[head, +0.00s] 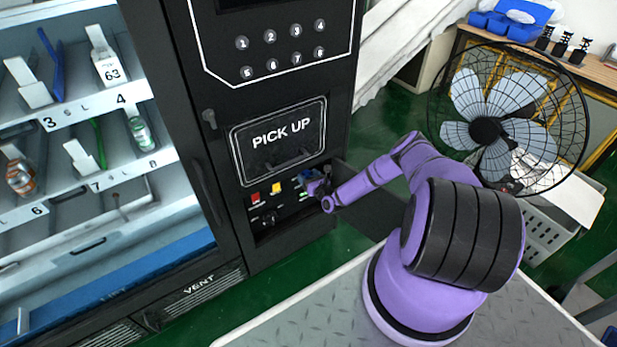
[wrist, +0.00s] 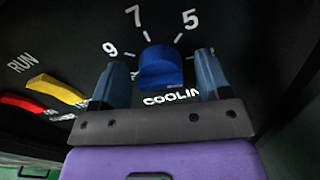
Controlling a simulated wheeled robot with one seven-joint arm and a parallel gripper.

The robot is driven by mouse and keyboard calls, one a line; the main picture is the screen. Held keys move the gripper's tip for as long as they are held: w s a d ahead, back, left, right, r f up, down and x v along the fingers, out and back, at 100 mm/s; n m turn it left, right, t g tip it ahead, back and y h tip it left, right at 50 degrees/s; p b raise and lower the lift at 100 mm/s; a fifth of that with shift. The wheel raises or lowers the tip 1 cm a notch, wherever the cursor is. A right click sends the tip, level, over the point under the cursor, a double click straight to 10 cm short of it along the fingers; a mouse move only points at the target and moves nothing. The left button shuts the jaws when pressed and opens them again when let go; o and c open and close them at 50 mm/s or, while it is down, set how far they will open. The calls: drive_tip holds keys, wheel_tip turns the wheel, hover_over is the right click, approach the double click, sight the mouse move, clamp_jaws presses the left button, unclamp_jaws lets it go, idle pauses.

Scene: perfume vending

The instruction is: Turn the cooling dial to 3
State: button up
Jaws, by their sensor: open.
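The cooling dial (wrist: 160,68) is a blue knob on a black panel, with white numbers 9, 7 and 5 around its upper side. The part-hidden word "COOLIN" is below it. No 3 is visible, and I cannot tell where the dial points. My gripper (wrist: 161,78) is open, with one blue-grey finger on each side of the dial. Gaps show between the fingers and the dial, so it is not clamped. In the head view my gripper (head: 314,187) is at the right end of the control panel and largely covers the dial.
A yellow switch (wrist: 56,89) marked RUN and a red switch (wrist: 22,105) are left of the dial. The PICK UP flap (head: 282,140) is above the panel. An open dark panel door (head: 370,208) stands by my arm. A fan (head: 505,120) is behind at right.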

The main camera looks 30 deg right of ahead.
drive_tip(key=s, duration=1)
drive_tip(key=shift+s+d, duration=0.2)
drive_tip(key=shift+s, duration=0.2)
